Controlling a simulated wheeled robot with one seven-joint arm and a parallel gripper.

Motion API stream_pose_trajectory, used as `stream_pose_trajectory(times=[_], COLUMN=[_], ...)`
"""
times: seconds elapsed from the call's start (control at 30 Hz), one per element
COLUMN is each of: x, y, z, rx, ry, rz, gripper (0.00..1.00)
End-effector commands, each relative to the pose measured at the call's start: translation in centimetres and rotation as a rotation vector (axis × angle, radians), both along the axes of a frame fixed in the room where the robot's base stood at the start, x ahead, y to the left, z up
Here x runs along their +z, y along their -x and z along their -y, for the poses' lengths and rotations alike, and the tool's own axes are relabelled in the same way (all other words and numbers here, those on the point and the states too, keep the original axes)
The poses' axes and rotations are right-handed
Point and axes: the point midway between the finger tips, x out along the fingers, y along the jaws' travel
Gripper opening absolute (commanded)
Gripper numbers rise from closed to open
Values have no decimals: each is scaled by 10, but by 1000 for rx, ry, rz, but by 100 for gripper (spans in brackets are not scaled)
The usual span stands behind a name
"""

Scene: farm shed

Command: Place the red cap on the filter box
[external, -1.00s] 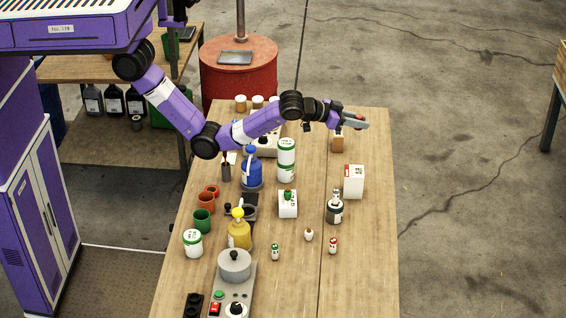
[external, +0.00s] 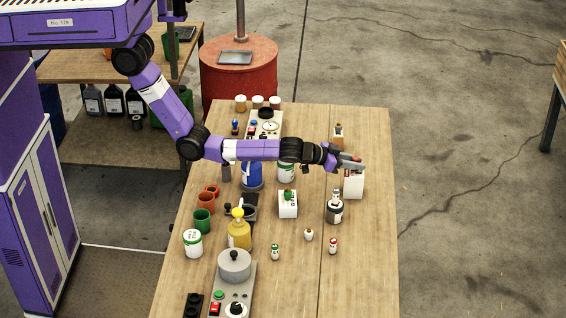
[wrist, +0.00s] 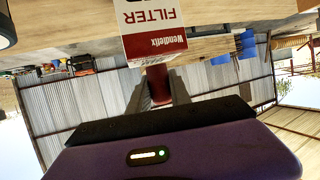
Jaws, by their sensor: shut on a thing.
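The filter box (external: 354,184) is a white box with a red marking, upright on the right part of the bench. In the wrist view the box (wrist: 151,20) appears upside down, with a red band and the word FILTER. My gripper (external: 358,163) is at the top of the box in the external view. In the wrist view its fingers are shut on the red cap (wrist: 157,83), which shows between them right beside the box's edge. I cannot tell whether cap and box touch. The fingers and arm mostly hide the cap in the external view.
A dark grey bottle (external: 335,211) stands just in front of the box, left of it. A small brown bottle (external: 338,137) stands behind my gripper. A white box with a green knob (external: 288,204) is to the left. The bench's right strip (external: 380,240) is clear.

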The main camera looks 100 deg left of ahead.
Motion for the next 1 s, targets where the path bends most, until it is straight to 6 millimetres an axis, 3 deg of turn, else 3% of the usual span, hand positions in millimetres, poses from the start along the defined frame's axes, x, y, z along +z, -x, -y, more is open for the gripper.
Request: stream_pose_trajectory(times=[0.47,0.5,0.6,1.0], x=[-9,-8,-8,-3], y=[0,0,0,0], z=[0,0,0,0], rx=[-1,-1,0,0], ry=[1,1,1,1], rz=[0,0,0,0], gripper=[0,30,46,46])
